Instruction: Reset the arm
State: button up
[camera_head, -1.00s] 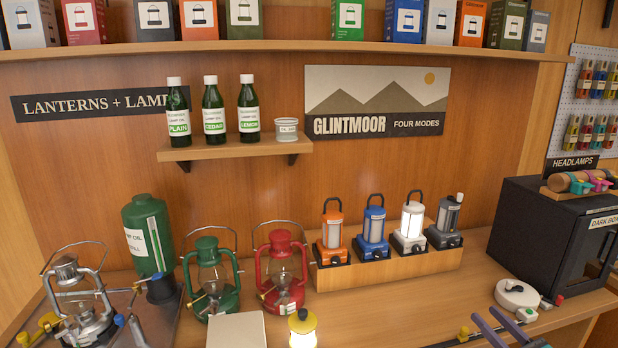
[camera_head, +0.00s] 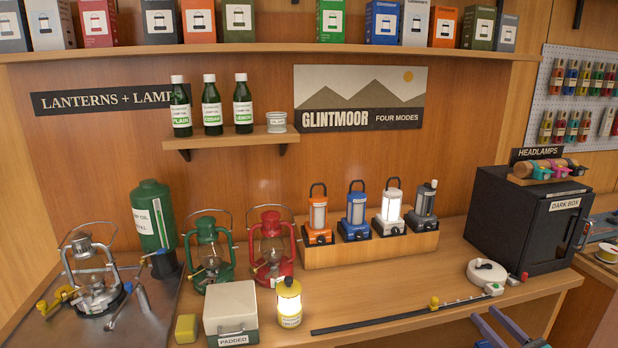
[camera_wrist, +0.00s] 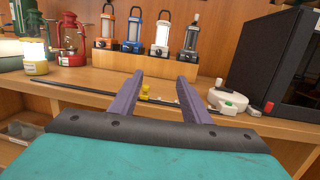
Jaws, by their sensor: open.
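My gripper (camera_wrist: 168,92) shows in the wrist view with its two purple fingers spread apart and nothing between them. In the head view the fingers of my gripper (camera_head: 503,330) show at the bottom right edge, just in front of the counter (camera_head: 400,290). In the wrist view they point toward the counter and the row of small lanterns. The rest of my arm is out of view.
A lit yellow lantern (camera_head: 288,300) and a padded box (camera_head: 230,312) stand left. A wooden stand (camera_head: 370,250) holds several lanterns. A dark box (camera_head: 520,222) stands right.

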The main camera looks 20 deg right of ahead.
jog(key=w+a+f+n+g+y, duration=0.3)
jog(key=w+a+f+n, duration=0.1)
jog(key=a+f, duration=0.45)
jog(key=w+a+f+n+g+y, duration=0.3)
jog(key=w+a+f, duration=0.1)
jog(key=a+f, duration=0.4)
jog(key=a+f+n+g+y+b, duration=0.15)
jog(key=a+f+n+g, duration=0.6)
jog(key=a+f, duration=0.85)
jog(key=s+a+f+n+g, duration=0.3)
jog(key=s+a+f+n, duration=0.15)
jog(key=a, duration=0.25)
jog(key=s+a+f+n+g, duration=0.3)
jog(key=s+a+f+n, duration=0.1)
jog(key=a+n, duration=0.15)
jog(key=s+a+f+n+g+h, duration=0.1)
jog(key=s+f+n+g+h, duration=0.1)
jog(key=s+n, duration=0.4)
jog(key=s+a+f+n+g+h+b, duration=0.1)
jog(key=s+a+f+n+g+h, duration=0.1)
jog(key=s+f+n+h, duration=0.3)
notch_tip(320, 180, down, 2)
jog(key=s+g, duration=0.1)
jog(key=s, duration=0.1)
jog(key=shift+s+a+n+g, duration=0.25)
jog(key=shift+s+n+g, duration=0.05)
jog(key=shift+n+g, duration=0.05)
